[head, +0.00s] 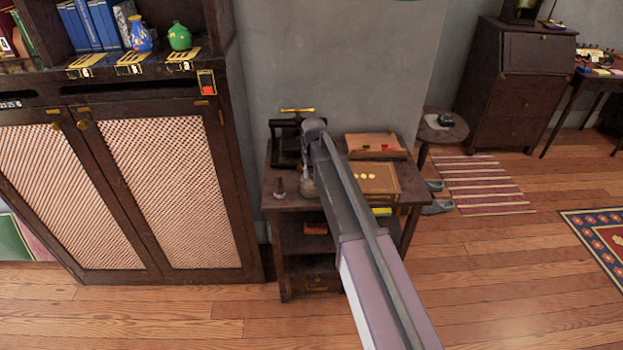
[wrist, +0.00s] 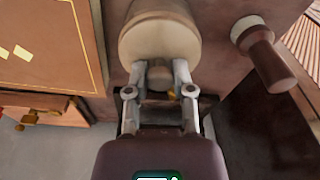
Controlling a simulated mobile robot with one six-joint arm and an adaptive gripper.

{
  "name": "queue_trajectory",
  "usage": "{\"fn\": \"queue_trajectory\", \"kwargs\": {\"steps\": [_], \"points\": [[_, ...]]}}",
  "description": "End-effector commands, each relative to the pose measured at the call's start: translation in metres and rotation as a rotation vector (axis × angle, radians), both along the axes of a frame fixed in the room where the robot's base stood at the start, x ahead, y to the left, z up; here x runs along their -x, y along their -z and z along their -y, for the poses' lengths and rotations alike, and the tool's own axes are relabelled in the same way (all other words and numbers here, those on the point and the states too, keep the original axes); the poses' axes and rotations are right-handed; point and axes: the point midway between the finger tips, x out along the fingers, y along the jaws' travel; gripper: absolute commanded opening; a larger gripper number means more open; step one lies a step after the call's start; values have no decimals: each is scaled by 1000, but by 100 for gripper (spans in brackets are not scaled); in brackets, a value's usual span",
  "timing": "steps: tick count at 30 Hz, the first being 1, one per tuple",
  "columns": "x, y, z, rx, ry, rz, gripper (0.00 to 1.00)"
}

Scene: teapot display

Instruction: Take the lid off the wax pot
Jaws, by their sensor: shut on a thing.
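The wax pot (head: 309,190) stands on the small dark table, mostly hidden behind my arm in the head view. In the wrist view a round cream body (wrist: 158,42) lies just beyond my fingertips. My gripper (wrist: 160,76) is shut on a small grey-brown knob (wrist: 159,73), which looks like the lid's knob. In the head view my gripper (head: 308,168) is over the pot, its fingers hardly visible. I cannot tell whether the lid is seated or raised.
A wooden-handled stamp (head: 279,188) stands left of the pot and shows in the wrist view (wrist: 264,52). A brown board with gold marks (head: 382,189) lies to the right. A dark press (head: 283,150) stands behind. A tall cabinet (head: 155,190) is at left.

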Motion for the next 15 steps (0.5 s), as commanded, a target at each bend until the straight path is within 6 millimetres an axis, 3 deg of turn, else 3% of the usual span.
{"fn": "queue_trajectory", "kwargs": {"steps": [15], "points": [[0,-3,0,0,0,0,0]]}}
